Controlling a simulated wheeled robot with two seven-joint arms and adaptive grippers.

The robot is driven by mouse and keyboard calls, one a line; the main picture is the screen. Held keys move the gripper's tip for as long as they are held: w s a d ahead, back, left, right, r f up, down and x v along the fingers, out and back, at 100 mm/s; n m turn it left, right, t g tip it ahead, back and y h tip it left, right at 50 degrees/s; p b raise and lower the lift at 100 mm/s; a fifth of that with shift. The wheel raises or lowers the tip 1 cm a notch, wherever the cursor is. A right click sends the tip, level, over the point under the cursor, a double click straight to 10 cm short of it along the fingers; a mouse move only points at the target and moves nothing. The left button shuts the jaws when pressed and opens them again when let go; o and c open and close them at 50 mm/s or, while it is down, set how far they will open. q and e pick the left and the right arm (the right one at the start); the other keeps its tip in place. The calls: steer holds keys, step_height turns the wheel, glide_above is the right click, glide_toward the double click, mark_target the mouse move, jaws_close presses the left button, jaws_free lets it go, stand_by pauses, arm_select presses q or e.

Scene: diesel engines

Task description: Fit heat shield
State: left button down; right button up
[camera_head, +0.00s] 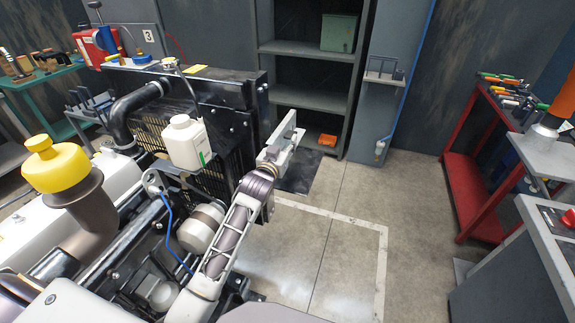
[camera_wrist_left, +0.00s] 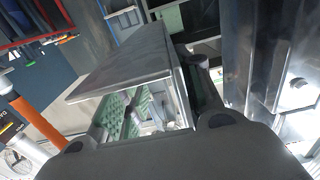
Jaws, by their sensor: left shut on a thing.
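My left gripper (camera_head: 268,162) is shut on the heat shield (camera_head: 287,138), a bent pale grey metal plate. The gripper holds it in the air beside the front right of the diesel engine (camera_head: 192,108), above the floor. In the left wrist view the shield's flat grey face (camera_wrist_left: 125,70) spans the middle of the picture, and its bent edge hides part of the fingers. The shield's mounting place on the engine cannot be made out. My right gripper is not in view.
A white bottle (camera_head: 184,141) and a yellow cap (camera_head: 55,163) stand up from the engine. Grey shelves (camera_head: 310,98) stand behind. A red tool bench (camera_head: 469,190) and a grey cabinet (camera_head: 515,270) are at right. The floor (camera_head: 345,225) between is clear.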

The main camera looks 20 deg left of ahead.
arm_select(q)
steer(key=shift+f, duration=2.55)
steer(key=shift+f, duration=0.1)
steer(key=shift+f, duration=1.75)
steer(key=shift+f, duration=0.15)
steer(key=c, duration=1)
jaws_free()
steer(key=shift+o, duration=0.2)
steer(key=s, duration=1.2)
steer(key=shift+a+b, duration=0.2)
steer(key=shift+b, duration=0.2)
